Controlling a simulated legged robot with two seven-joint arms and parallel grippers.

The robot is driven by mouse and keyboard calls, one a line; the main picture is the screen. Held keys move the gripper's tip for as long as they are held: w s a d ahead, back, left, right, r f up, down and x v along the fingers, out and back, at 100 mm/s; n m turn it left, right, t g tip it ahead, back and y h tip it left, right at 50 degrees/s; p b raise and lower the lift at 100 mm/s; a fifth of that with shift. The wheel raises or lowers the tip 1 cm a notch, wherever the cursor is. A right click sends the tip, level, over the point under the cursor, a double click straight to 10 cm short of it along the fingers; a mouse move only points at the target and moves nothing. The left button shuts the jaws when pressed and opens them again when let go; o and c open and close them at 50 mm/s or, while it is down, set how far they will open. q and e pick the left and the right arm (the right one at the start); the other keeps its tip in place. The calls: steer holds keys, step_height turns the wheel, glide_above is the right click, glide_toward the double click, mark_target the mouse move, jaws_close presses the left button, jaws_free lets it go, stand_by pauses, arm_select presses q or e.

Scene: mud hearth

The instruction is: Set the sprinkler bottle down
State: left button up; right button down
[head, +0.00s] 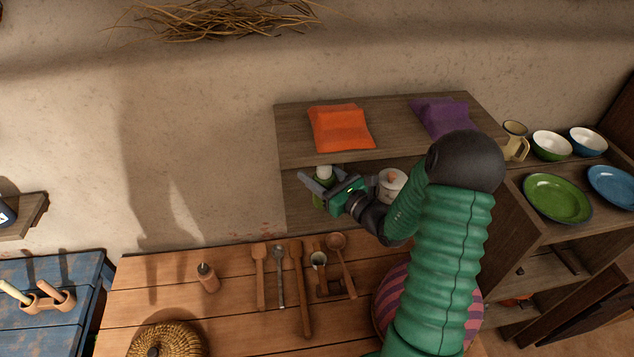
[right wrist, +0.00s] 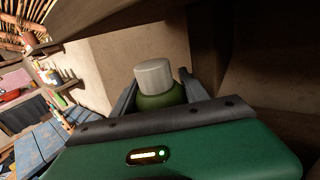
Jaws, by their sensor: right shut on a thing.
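The sprinkler bottle, green with a pale cap (head: 324,172), is in my right gripper (head: 321,189), in front of the lower shelf of the wooden wall unit. In the right wrist view the cap and green shoulder of the bottle (right wrist: 156,78) show between the two dark fingers, which are shut on it. Its base is mostly hidden in both views, so I cannot tell whether it touches the shelf (head: 300,205). My left gripper is not in view.
A white lidded pot (head: 392,184) stands on the shelf right of my gripper, partly behind my arm. Orange cloth (head: 341,127) and purple cloth (head: 443,116) lie on the board above. Below, the wooden table (head: 150,285) holds several utensils and a small brown bottle (head: 208,277).

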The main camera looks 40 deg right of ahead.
steer(key=f+b, duration=0.1)
steer(key=w+d+f+b, duration=0.1)
steer(key=f, duration=0.1)
steer(key=d+f+b, duration=0.1)
steer(key=shift+w+f, duration=0.15)
steer(key=shift+w, duration=0.25)
steer(key=shift+a+r, duration=0.15)
steer(key=shift+r, duration=0.05)
steer(key=shift+f, duration=0.1)
steer(key=c, duration=0.8)
jaws_free()
steer(key=shift+c, duration=0.2)
steer(key=shift+o, duration=1.3)
